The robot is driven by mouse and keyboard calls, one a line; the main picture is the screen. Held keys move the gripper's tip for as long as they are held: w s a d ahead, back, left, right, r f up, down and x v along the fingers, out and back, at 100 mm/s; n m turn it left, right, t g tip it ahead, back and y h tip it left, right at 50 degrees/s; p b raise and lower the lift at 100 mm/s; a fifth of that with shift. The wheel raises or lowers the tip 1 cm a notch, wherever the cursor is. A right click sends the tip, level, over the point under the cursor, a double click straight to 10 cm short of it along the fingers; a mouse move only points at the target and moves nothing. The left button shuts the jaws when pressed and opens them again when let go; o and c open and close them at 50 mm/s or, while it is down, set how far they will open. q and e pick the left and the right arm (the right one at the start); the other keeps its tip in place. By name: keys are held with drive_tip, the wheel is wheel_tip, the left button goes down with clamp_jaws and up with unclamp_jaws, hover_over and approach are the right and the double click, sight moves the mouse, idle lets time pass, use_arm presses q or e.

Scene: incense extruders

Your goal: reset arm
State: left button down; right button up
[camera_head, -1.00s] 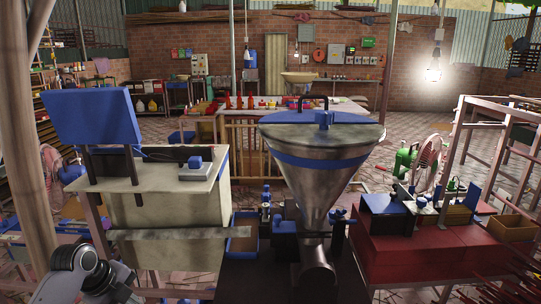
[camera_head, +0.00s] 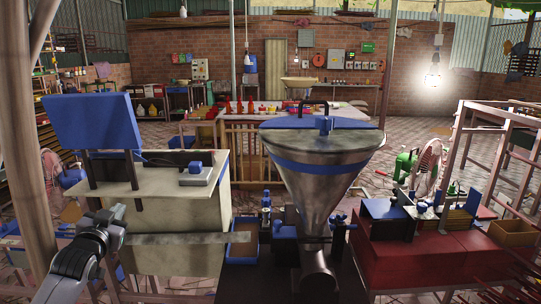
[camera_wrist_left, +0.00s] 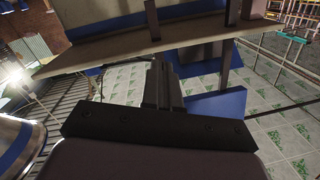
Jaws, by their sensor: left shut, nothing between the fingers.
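My left arm rises from the lower left of the head view, with my left gripper (camera_head: 117,214) in front of the pale box-like machine (camera_head: 175,240). In the left wrist view the gripper's two dark fingers (camera_wrist_left: 163,85) are together, with nothing between them. They point toward the underside of a pale tabletop edge (camera_wrist_left: 120,52); I cannot tell whether they touch it. My right arm and gripper are not in view.
A steel funnel hopper (camera_head: 321,185) stands at centre, close to my left arm's right. A blue panel (camera_head: 94,121) stands above the pale machine. A red bench (camera_head: 430,255) with small machines is at right. Tiled floor (camera_wrist_left: 285,135) shows below the tabletop.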

use_arm(q)
drive_tip(key=s+d+f+g+h, duration=0.1)
drive_tip(key=s+d+f+g, duration=0.1)
drive_tip(key=s+d+f, duration=0.6)
drive_tip(key=s+d+f+g+h, duration=0.1)
drive_tip(key=s+f+h, duration=0.1)
drive_tip(key=s+f, duration=0.65)
drive_tip(key=s+d+f+g, duration=0.1)
drive_tip(key=s+d+f, duration=0.1)
drive_tip(key=s+f, duration=0.2)
drive_tip(key=s+d+f+g, duration=0.1)
drive_tip(key=s+d+f, duration=0.2)
drive_tip(key=s, duration=0.7)
drive_tip(key=s+d+f+g+h, duration=0.1)
drive_tip(key=s+d+f+g, duration=0.1)
drive_tip(key=s+f, duration=0.3)
drive_tip(key=shift+s+d+f, duration=0.4)
drive_tip(key=shift+s+d, duration=0.2)
drive_tip(key=shift+s, duration=0.65)
